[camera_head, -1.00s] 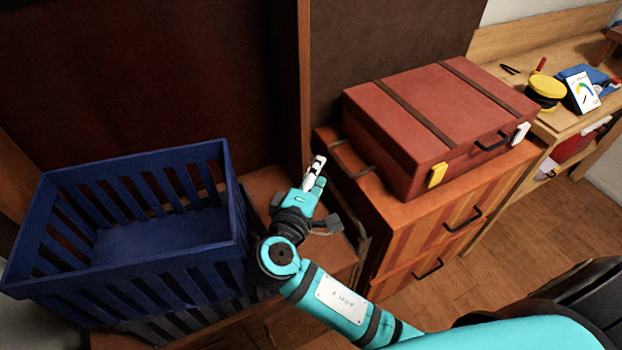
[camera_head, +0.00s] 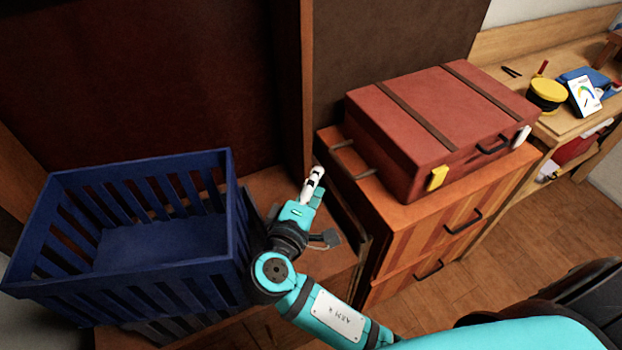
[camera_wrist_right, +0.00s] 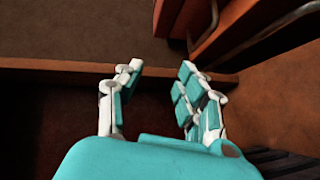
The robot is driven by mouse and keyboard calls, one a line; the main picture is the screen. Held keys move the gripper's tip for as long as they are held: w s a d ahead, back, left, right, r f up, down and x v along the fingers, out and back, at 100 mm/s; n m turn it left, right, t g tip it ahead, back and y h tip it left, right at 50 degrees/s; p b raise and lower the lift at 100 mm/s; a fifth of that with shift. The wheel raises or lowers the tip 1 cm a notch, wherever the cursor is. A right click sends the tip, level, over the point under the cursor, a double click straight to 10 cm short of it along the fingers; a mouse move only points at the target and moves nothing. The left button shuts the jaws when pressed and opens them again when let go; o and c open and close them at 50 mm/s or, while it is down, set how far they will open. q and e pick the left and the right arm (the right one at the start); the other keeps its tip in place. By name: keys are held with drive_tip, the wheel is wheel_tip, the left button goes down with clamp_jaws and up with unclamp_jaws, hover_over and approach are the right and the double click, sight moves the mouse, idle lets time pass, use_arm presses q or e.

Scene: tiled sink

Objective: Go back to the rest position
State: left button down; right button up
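My right arm comes in from the lower right in the head view. Its gripper (camera_head: 314,184) is in front of the upright wooden divider, between the blue crate and the wooden cabinet. In the right wrist view the right gripper (camera_wrist_right: 160,74) has its fingers spread apart, with nothing between them. It touches no object that I can see. My left gripper is not in view.
A blue slatted crate (camera_head: 232,215) stands at left, close to my right forearm. A red suitcase (camera_head: 440,115) lies on the wooden cabinet (camera_head: 420,225) at right. A desk (camera_head: 565,122) with a yellow round object (camera_head: 547,95) is at far right. Floor shows at lower right.

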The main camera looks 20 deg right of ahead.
drive_tip(key=s+d+f+m+g+y, duration=0.2)
drive_tip(key=s+f+g+y, duration=0.1)
drive_tip(key=s+f, duration=0.25)
drive_tip(key=s+d+f+m+g+y, duration=0.1)
drive_tip(key=s+d+f+g+y, duration=0.25)
drive_tip(key=f, duration=0.35)
drive_tip(key=s+a+f+m+g+y, duration=0.25)
drive_tip(key=s+y, duration=0.25)
drive_tip(key=s, duration=0.6)
wheel_tip(320, 180, down, 28)
drive_tip(key=s+r+g, duration=0.1)
drive_tip(key=s, duration=0.1)
drive_tip(key=s+d+f+g, duration=0.1)
drive_tip(key=s+d+f, duration=0.2)
drive_tip(key=s+f, duration=1.2)
drive_tip(key=shift+s+f+h, duration=0.15)
drive_tip(key=shift+s+h, duration=0.2)
drive_tip(key=shift+s, duration=0.2)
